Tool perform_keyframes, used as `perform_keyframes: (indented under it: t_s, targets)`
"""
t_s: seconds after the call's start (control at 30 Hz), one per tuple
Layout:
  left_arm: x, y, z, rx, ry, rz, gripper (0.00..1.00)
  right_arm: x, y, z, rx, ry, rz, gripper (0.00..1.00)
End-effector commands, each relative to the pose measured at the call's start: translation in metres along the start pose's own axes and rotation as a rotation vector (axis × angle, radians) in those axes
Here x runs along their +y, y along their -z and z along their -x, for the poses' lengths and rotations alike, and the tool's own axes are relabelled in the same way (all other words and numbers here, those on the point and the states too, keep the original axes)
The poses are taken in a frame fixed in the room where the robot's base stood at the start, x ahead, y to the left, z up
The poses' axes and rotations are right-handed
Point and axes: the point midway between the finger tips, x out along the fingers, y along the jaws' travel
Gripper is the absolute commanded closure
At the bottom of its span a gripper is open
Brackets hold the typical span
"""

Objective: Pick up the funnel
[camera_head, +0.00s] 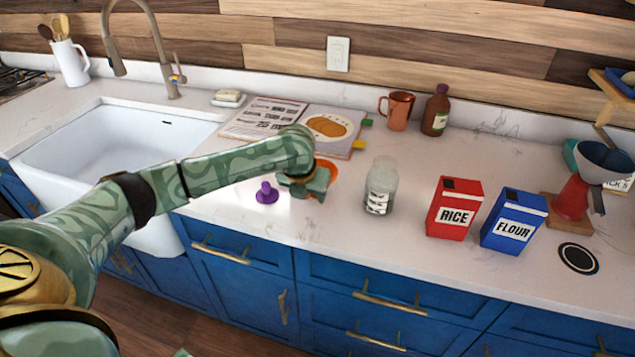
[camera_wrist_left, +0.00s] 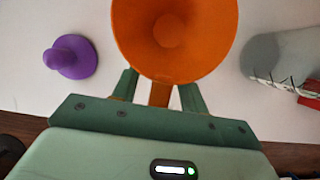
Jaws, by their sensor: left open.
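The orange funnel (camera_head: 331,172) lies on the white counter and is partly hidden behind my left gripper (camera_head: 308,192) in the head view. In the left wrist view the funnel (camera_wrist_left: 175,38) shows its round, wide mouth, with an orange tab below it. My left gripper (camera_wrist_left: 160,88) is open there, with one green finger on each side of the tab. I cannot tell whether the fingers touch it. My right gripper is not in view.
A purple knobbed piece (camera_head: 267,193) stands left of the gripper. A glass jar (camera_head: 381,186) is close on the right, then a red rice box (camera_head: 454,208) and a blue flour box (camera_head: 513,221). An open book (camera_head: 333,128) lies behind. The sink (camera_head: 110,140) is left.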

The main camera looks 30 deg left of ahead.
Motion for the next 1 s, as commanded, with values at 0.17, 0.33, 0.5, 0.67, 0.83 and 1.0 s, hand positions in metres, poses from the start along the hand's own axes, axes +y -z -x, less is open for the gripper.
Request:
perform_keyframes:
  t_s: [0.17, 0.33, 0.5, 0.67, 0.83, 1.0]
  targets:
    - [0.0, -0.001, 0.002, -0.002, 0.001, 0.001, 0.68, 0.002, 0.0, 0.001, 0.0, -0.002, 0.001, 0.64]
    - [0.0, -0.001, 0.002, -0.001, 0.001, 0.001, 1.0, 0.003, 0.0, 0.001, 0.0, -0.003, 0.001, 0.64]
    - [0.0, -0.001, 0.002, -0.001, 0.001, 0.001, 1.0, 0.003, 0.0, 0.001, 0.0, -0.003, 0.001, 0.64]
    - [0.0, -0.002, 0.006, -0.002, 0.002, 0.001, 1.0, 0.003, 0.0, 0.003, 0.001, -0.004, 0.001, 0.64]
    - [0.0, -0.011, 0.025, -0.005, 0.002, 0.003, 1.0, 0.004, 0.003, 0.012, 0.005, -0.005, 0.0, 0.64]
    - [-0.009, -0.009, 0.066, -0.006, 0.004, -0.002, 1.0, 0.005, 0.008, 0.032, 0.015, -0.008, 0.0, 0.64]
